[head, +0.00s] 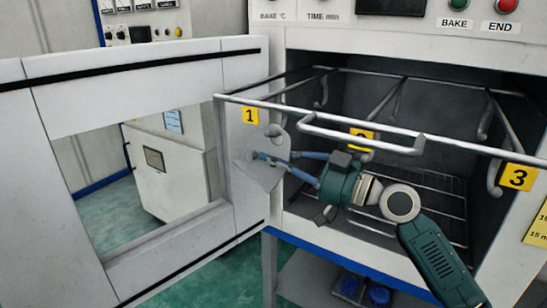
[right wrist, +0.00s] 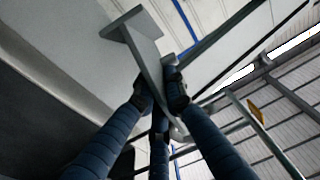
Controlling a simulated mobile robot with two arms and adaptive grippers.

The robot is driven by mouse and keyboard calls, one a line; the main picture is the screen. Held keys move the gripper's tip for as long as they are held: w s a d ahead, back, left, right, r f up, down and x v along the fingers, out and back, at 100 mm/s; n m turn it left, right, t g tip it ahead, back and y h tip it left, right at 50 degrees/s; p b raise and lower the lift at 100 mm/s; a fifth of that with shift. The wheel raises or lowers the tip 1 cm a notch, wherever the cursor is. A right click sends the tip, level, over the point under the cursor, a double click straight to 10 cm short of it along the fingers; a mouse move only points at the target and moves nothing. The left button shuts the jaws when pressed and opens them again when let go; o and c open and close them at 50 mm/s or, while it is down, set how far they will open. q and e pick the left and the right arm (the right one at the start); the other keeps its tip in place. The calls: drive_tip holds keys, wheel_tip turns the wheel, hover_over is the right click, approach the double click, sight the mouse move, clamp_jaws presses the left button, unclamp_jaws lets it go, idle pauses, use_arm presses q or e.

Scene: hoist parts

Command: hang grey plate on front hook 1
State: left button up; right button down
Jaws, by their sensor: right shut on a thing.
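The grey plate (head: 255,174) is in my right gripper (head: 275,158), which is shut on it just below the yellow label 1 (head: 250,115) at the left end of the front rail. The plate is tilted, and its narrow upper end is close under the rail. Front hook 1 is not clearly seen behind it, and I cannot tell whether they touch. In the right wrist view the plate (right wrist: 148,50) stands between the blue fingers (right wrist: 163,95), its wide flanged end toward the top left. My left gripper is not in view.
The hoist rack's front rail (head: 460,146) crosses the open oven, with a protruding handle bar (head: 350,136). Labels 2 (head: 362,138) and 3 (head: 518,177) mark other places. The open oven door (head: 120,75) stands close at left. A wire shelf (head: 430,205) lies below.

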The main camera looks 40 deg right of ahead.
drive_tip(key=c, duration=1.8)
unclamp_jaws()
drive_tip(key=shift+s+r, duration=0.1)
drive_tip(key=shift+r, duration=0.05)
drive_tip(key=shift+o, duration=0.2)
drive_tip(key=shift+f, duration=0.3)
drive_tip(key=r+v, duration=0.1)
drive_tip(key=v, duration=0.7)
drive_tip(key=shift+f, duration=0.25)
